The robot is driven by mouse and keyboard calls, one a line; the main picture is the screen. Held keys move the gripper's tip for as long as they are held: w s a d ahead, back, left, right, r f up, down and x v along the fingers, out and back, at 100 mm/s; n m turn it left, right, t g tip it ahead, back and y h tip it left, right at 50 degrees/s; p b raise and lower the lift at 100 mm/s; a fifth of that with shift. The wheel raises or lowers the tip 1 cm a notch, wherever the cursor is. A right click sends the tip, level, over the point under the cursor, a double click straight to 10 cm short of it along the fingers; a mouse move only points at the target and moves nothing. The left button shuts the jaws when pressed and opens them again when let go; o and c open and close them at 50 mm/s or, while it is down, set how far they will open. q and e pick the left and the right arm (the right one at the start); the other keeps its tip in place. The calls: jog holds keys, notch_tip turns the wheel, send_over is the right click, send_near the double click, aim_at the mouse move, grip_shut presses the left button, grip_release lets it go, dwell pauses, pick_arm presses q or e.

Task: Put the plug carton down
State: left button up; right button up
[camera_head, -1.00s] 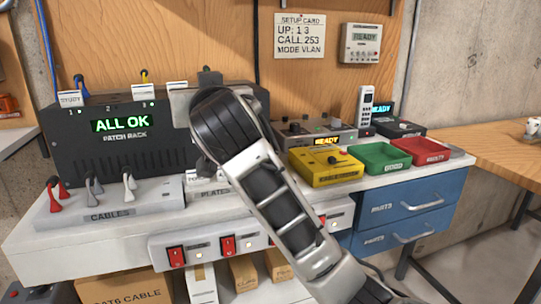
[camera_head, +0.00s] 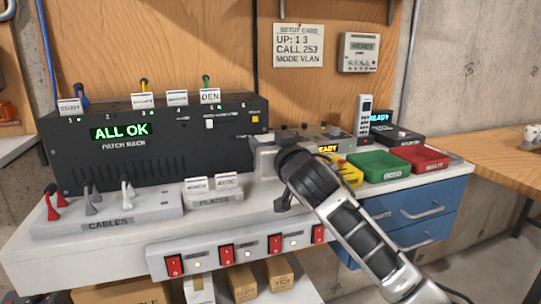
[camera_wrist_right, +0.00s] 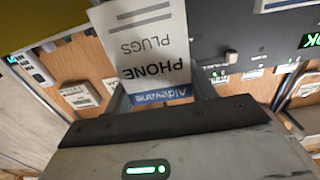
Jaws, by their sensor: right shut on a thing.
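The plug carton (camera_wrist_right: 150,45) is white with a blue band and reads "PHONE PLUGS". It sits between the fingers of my right gripper (camera_wrist_right: 163,92), which is shut on it. The lettering is upside down in the wrist view, as are the surroundings, so the carton is about upright. In the head view my right gripper (camera_head: 268,157) is over the bench, right of the patch rack, mostly behind my wrist. My left gripper is out of view.
The patch rack (camera_head: 150,150), cables block (camera_head: 110,217) and plates holder (camera_head: 213,196) stand left. A yellow box (camera_head: 350,174), partly covered by my arm, a green tray (camera_head: 380,165) and a red tray (camera_head: 420,157) stand right. Several cartons are under the bench. Bare bench top (camera_head: 230,222) lies in front.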

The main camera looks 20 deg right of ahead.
notch_tip(320, 180, down, 2)
jog(key=shift+f, duration=0.3)
jog(key=shift+a, duration=0.1)
jog(key=shift+f, duration=0.15)
jog(key=o, duration=1.1)
jog(key=shift+o, duration=0.2)
